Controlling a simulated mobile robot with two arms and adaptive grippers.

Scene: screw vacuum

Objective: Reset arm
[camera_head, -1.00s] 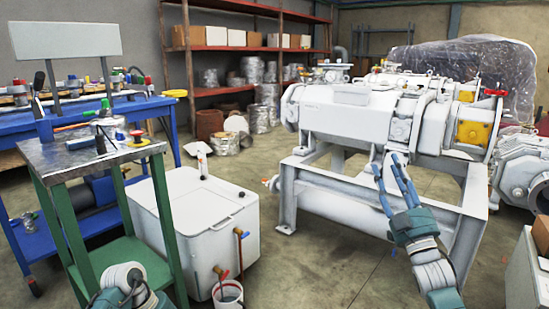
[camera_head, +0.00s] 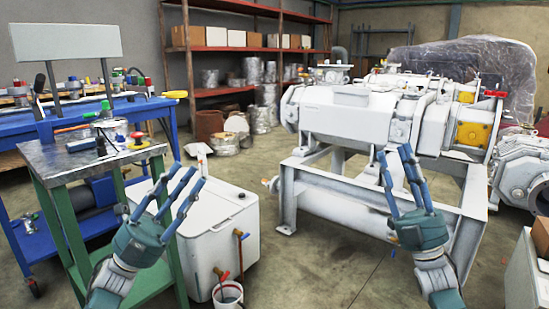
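My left gripper (camera_head: 172,193) is raised in front of the white tank, fingers pointing up and spread apart, with nothing between them. My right gripper (camera_head: 397,170) is raised in front of the white vacuum machine (camera_head: 345,115), fingers up and apart, also empty. The machine sits on a white steel frame (camera_head: 325,190). Neither gripper appears to touch anything. The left gripper hides part of the white tank (camera_head: 215,225) and the green stand's right side.
A green stand (camera_head: 60,155) with a metal top carries a control box with a red button (camera_head: 137,136). A blue workbench (camera_head: 30,125) with tools stands behind it. A white bucket (camera_head: 228,293) is on the floor. Clear floor (camera_head: 320,265) lies between the grippers.

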